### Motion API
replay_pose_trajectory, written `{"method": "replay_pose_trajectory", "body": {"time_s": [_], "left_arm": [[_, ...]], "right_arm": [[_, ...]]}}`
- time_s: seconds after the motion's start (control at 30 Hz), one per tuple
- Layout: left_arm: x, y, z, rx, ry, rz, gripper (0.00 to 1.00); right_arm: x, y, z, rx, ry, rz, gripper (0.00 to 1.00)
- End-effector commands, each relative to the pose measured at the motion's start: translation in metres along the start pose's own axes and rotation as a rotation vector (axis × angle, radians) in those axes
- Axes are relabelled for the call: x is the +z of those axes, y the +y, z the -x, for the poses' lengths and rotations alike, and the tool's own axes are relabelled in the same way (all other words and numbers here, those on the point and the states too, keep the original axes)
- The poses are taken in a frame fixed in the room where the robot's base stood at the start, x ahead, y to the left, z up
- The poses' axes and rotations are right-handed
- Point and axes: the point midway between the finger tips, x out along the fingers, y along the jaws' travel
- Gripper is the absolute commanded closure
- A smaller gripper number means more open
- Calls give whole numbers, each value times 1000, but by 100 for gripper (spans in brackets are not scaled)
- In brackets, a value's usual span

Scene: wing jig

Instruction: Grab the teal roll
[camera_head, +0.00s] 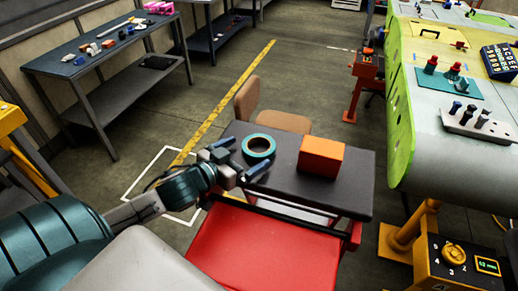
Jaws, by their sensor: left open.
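The teal roll (258,147) is a ring of tape lying flat on the dark top of a small cart (345,195), near its left end. My left gripper (243,157) reaches in from the left over the cart's left edge. Its two blue-tipped fingers are spread apart, one behind and one in front, at the left side of the roll. The gripper is open and holds nothing that I can see. I cannot tell whether a finger touches the roll. My right gripper is not in view.
An orange box (321,157) stands on the cart to the right of the roll. A red surface (250,249) lies in front of the cart top. A brown chair (283,121) stands behind it. A green and grey wing panel (425,100) rises at the right.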

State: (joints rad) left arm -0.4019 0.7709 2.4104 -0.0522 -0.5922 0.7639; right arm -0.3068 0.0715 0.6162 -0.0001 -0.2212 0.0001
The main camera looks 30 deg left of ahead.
Motion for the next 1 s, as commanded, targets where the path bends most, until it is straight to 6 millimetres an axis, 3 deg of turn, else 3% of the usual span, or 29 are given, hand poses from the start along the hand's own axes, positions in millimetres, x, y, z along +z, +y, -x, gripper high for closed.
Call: {"method": "replay_pose_trajectory", "body": {"time_s": [0.23, 0.7, 1.0], "left_arm": [[-1, 1, -8, 0, 1, 3, 0], [-4, 4, -52, 1, 1, 3, 0], [-2, 4, -56, 3, 0, 0, 0]], "right_arm": [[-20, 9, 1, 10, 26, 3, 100], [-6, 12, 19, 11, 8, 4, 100], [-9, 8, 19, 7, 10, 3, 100]]}}
